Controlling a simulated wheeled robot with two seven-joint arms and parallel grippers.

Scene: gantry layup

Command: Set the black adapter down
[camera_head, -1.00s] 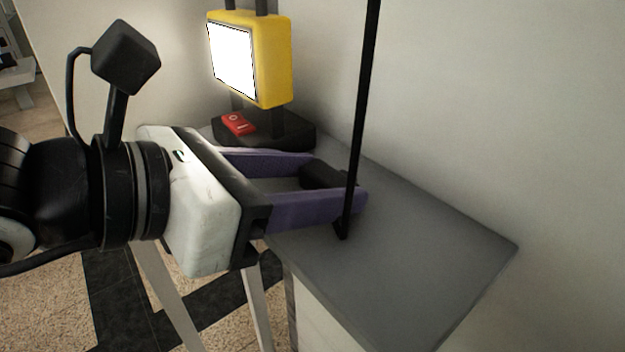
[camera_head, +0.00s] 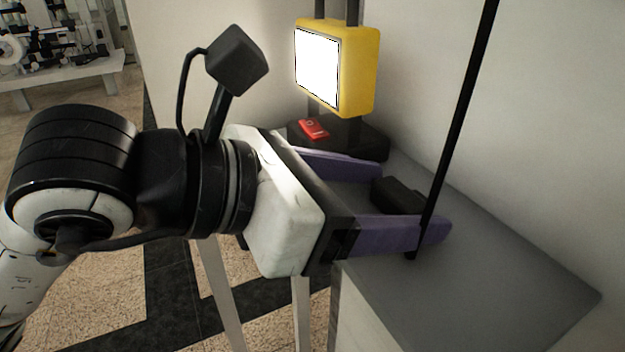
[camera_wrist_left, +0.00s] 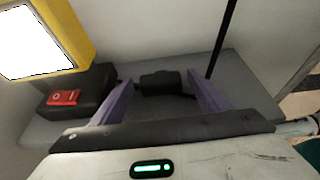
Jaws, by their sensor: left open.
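The black adapter (camera_head: 398,195) is a small dark block that appears to rest on the grey tabletop (camera_head: 500,270). My left gripper (camera_head: 412,197) is open, with its two purple fingers apart over the tabletop. In the head view the adapter shows between the fingers near their tips. In the left wrist view the adapter (camera_wrist_left: 160,82) sits in the gap between the fingertips (camera_wrist_left: 161,84), with visible space on both sides. The near finger partly covers the tabletop in the head view. My right gripper is in neither view.
A yellow-framed box with a bright white panel (camera_head: 355,75) stands at the back. A red switch (camera_head: 314,128) sits on the black base (camera_head: 365,140) below it. A thin black pole (camera_head: 462,110) rises in front of the near fingertip. The tabletop's right part is clear.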

